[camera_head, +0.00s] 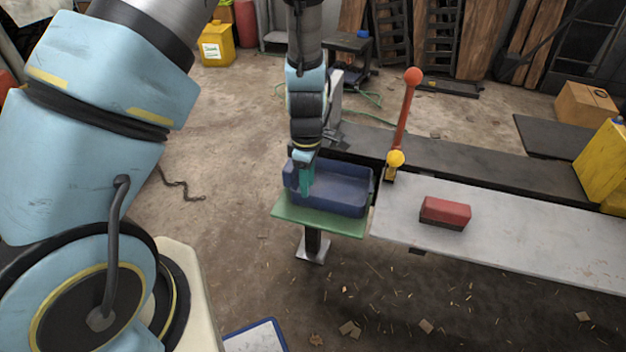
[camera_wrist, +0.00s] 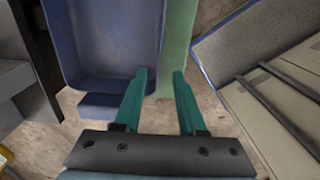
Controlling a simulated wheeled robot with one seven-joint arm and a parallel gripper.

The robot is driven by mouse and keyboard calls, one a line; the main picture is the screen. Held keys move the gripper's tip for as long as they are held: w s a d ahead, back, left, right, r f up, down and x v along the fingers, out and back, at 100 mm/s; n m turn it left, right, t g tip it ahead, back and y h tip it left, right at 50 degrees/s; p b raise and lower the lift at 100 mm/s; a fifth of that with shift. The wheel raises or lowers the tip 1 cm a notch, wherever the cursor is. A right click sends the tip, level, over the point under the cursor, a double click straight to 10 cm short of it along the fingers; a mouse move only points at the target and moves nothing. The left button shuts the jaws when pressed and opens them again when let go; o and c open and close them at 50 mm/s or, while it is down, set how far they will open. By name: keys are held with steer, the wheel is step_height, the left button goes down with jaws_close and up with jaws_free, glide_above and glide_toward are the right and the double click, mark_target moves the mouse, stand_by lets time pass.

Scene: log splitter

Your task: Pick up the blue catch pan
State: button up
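The blue catch pan (camera_head: 345,188) is an open rectangular tray on a small green stand (camera_head: 320,220) at the left end of the log splitter. In the wrist view the pan (camera_wrist: 105,50) fills the upper left, with the green stand (camera_wrist: 178,45) beside it. My gripper (camera_head: 306,188) points down at the pan's left side. In the wrist view my gripper (camera_wrist: 160,75) has its two teal fingers apart, near the pan's wall. The right finger lies over the green stand. I cannot tell whether either finger touches the pan.
A red block (camera_head: 445,212) lies on the splitter's grey bed (camera_head: 530,235) to the right. A lever with a red knob (camera_head: 413,75) stands upright behind the pan. A yellow machine part (camera_head: 602,165) stands at far right. The floor left of the stand is mostly clear.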

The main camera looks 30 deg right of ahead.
mark_target(310, 207)
steer(key=shift+d+f+p, duration=0.15)
steer(key=shift+f+p, duration=0.5)
steer(key=shift+f, duration=2.5)
steer(key=shift+c, duration=0.2)
jaws_close()
